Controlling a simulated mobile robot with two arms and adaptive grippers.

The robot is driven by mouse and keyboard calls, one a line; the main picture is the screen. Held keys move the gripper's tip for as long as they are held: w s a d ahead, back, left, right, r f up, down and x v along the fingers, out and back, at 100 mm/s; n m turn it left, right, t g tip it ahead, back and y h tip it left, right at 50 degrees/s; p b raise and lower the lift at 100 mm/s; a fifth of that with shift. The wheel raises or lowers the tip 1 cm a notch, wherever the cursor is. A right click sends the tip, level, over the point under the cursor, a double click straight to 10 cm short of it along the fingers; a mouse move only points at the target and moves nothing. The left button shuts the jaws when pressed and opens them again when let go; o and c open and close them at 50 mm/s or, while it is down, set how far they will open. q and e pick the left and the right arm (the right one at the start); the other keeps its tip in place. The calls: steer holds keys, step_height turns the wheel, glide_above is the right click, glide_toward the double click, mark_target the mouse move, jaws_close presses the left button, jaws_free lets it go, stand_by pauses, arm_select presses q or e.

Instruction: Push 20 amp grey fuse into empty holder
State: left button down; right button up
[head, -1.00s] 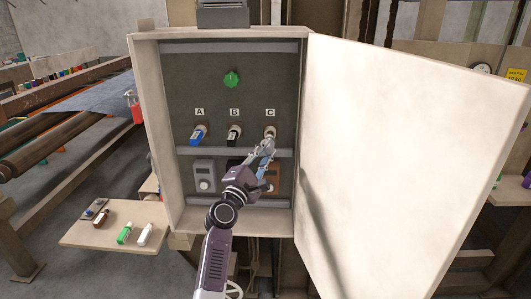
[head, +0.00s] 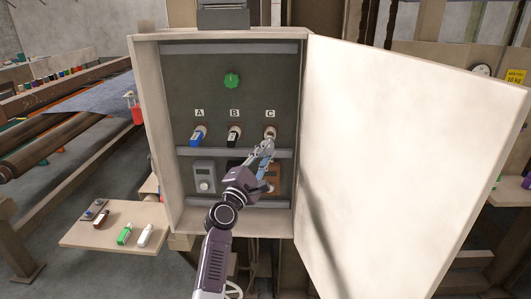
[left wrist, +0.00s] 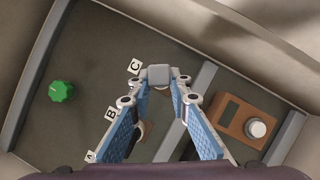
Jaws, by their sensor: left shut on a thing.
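My left gripper (head: 267,147) is inside the open cabinet at the holder under label C (head: 270,113). It is shut on the grey fuse (left wrist: 160,74), whose blocky end shows between the fingertips in the left wrist view. In the head view the pale holder C (head: 270,131) shows just above the fingertips. The fuse's far end is hidden, so I cannot tell how deep it sits in the holder. A blue fuse (head: 197,139) is in holder A and a black fuse (head: 233,139) is in holder B. My right gripper is not in view.
The cabinet door (head: 400,150) stands open on the right. A green knob (head: 232,80) is above the holders; an orange-brown dial box (left wrist: 240,121) is below holder C. A side shelf (head: 80,238) holds green, white and brown fuses.

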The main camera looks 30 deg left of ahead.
arm_select(q)
steer(key=shift+w+a, duration=0.1)
stand_by(0.3)
steer(key=shift+w+a+b, duration=0.4)
steer(key=shift+w, duration=0.3)
steer(key=shift+w+a+b, duration=0.6)
steer(key=shift+w, duration=0.35)
steer(key=c, duration=1.7)
jaws_free()
steer(key=shift+s, duration=0.1)
steer(key=v, duration=1.2)
steer(key=shift+d, duration=0.1)
